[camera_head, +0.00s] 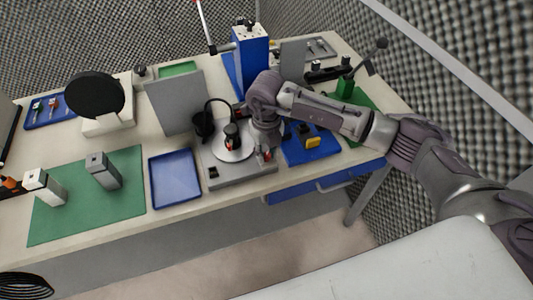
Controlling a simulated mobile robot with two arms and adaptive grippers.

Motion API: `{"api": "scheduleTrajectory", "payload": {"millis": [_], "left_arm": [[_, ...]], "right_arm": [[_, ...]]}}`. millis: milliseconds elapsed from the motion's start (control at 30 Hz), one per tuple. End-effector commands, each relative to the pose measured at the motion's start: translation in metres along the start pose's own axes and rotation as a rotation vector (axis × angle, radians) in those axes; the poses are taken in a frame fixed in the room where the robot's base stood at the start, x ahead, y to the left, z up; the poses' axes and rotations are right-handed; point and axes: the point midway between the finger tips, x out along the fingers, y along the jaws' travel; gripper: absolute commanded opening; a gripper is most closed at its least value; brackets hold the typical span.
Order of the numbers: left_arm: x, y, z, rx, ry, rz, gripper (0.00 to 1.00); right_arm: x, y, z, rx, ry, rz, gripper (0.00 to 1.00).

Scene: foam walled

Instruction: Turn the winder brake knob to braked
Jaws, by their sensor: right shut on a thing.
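The winder is a grey box (242,178) near the front middle of the table. It carries a white disc (234,153) with a dark upright piece (231,134) on it. My right arm reaches in from the right, and my right gripper (265,157) points down at the right part of the winder, beside the disc. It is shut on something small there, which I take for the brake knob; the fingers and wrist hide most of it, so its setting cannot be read. A little red shows at the fingertips. My left gripper is not in view.
A blue tray (175,178) and a green mat (77,208) with two grey blocks lie left. A grey panel (178,102) stands behind the winder, left of a tall blue unit (251,60). A blue tray with a yellow piece (312,142) lies close right.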

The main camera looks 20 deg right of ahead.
Motion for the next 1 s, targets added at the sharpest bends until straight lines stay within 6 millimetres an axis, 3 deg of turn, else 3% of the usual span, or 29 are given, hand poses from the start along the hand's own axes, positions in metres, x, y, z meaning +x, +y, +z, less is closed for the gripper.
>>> {"api": "scheduleTrajectory", "payload": {"millis": [333, 833, 867, 1000], "left_arm": [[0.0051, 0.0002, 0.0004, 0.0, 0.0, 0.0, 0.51], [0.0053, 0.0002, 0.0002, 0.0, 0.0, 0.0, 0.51], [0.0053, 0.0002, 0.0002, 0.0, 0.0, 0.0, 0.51], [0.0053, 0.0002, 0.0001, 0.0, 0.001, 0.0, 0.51]], "right_arm": [[-0.0007, -0.0006, 0.0009, 0.126, -0.003, 0.0, 0.0], [-0.0013, -0.0006, 0.001, 0.144, -0.003, 0.0, 0.0], [-0.0013, -0.0006, 0.0011, 0.144, -0.003, 0.0, 0.27], [-0.0011, -0.0005, 0.0009, 0.143, -0.002, 0.0, 0.51]]}}
